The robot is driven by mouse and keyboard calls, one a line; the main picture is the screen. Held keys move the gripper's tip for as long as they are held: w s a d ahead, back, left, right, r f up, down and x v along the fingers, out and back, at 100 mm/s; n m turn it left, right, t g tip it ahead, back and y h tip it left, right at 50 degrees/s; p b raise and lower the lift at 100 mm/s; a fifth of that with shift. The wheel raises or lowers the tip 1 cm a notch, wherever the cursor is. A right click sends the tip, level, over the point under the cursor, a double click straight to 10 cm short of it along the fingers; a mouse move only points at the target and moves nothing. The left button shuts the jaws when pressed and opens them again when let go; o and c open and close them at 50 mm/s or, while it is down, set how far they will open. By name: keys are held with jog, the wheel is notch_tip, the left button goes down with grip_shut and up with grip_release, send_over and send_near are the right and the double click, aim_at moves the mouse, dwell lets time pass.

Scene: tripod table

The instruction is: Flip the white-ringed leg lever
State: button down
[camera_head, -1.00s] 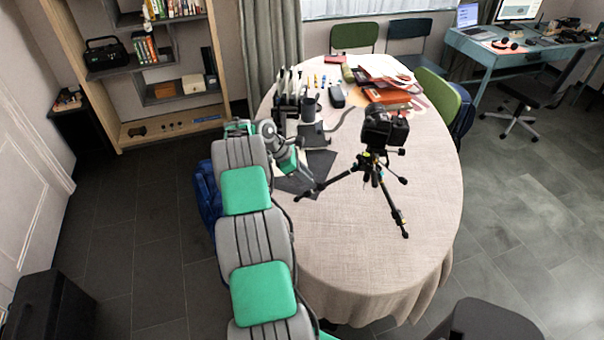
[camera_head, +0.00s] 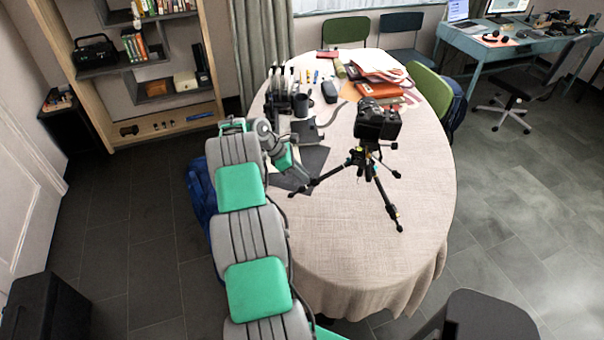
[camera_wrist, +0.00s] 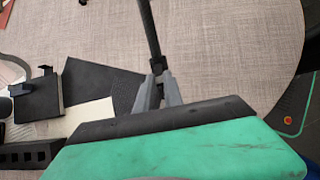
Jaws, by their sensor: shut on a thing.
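A black tripod (camera_head: 368,165) stands on the round table with a black camera (camera_head: 378,122) on top. One leg (camera_head: 330,175) reaches left toward my arm, and another reaches to the front right. My gripper (camera_head: 303,176) is low over the table at the left leg. In the wrist view, the grey fingers of my gripper (camera_wrist: 156,88) are shut on the black leg (camera_wrist: 150,38), which runs up out of the picture. The white-ringed lever cannot be made out; small coloured marks show near the tripod's leg joints.
The cloth-covered table (camera_head: 340,260) is clear at its front. Dark flat sheets (camera_head: 312,158) lie near my gripper. A dark mug (camera_head: 301,104), a rack-like holder (camera_head: 275,100) and orange folders (camera_head: 378,85) stand farther back. A blue backpack (camera_head: 200,190) is beside my arm.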

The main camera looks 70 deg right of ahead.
jog(key=shift+s+d+r+p, duration=0.25)
jog(key=shift+r+p, duration=0.35)
jog(key=shift+p, duration=0.65)
dwell(0.3)
jog(key=shift+s+d+r+p, duration=0.15)
jog(key=shift+s+r+p, duration=0.25)
jog(key=shift+p, duration=0.4)
dwell(0.9)
jog(key=shift+f, duration=0.15)
jog(key=c, duration=1.6)
grip_release()
jog(key=shift+s, duration=0.1)
jog(key=shift+p+v, duration=0.55)
jog(key=shift+v, duration=2.5)
